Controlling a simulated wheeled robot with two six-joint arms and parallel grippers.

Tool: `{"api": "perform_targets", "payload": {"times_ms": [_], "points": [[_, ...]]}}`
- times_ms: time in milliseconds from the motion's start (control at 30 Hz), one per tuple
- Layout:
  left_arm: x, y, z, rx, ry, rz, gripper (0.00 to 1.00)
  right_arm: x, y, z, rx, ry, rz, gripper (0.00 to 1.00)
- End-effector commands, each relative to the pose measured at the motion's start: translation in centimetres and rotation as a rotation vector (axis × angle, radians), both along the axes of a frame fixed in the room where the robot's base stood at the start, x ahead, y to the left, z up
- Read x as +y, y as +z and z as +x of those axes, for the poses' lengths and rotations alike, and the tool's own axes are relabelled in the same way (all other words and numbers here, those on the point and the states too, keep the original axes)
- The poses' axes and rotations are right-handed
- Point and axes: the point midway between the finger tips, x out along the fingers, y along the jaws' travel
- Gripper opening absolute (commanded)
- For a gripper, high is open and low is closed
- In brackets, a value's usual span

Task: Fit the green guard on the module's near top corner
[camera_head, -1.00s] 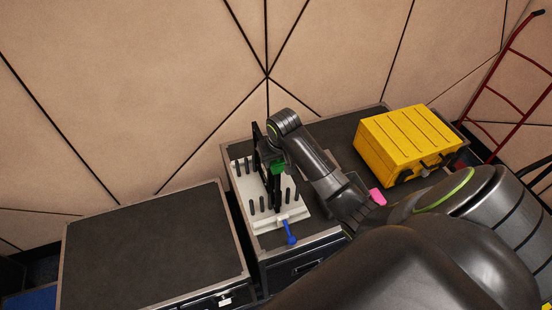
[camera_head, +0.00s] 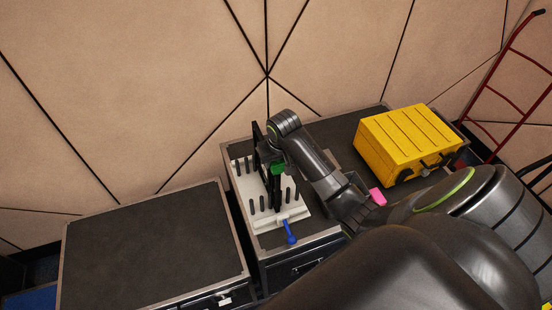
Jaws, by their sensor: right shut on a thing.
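The green guard (camera_head: 277,168) shows as a small green patch at the near upper part of the black upright module (camera_head: 258,143). The module stands on edge in a white rack (camera_head: 297,212) with several dark pegs. My right gripper (camera_head: 272,157) is at the guard, shut on it; its fingers are mostly hidden by my wrist. I cannot tell whether the guard is seated on the corner or only touching it. My left gripper is not in view.
A blue-handled tool (camera_head: 289,232) lies at the rack's near edge. A pink block (camera_head: 377,196) and a yellow case (camera_head: 408,142) are on the dark case top to the right. The left case top (camera_head: 150,245) is clear.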

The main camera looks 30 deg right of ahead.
Motion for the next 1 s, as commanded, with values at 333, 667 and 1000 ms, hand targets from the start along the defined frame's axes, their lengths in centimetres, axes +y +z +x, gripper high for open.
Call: {"api": "perform_targets", "payload": {"times_ms": [333, 667, 1000], "points": [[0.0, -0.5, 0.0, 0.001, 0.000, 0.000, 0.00, 0.0, -1.9, 0.0, 0.000, 0.000, 0.000, 0.14], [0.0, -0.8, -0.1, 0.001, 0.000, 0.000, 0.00, 0.0, -3.1, 0.0, -0.001, 0.000, 0.000, 0.14], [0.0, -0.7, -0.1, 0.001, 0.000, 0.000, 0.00, 0.0, -3.1, 0.0, -0.001, 0.000, 0.000, 0.14]]}}
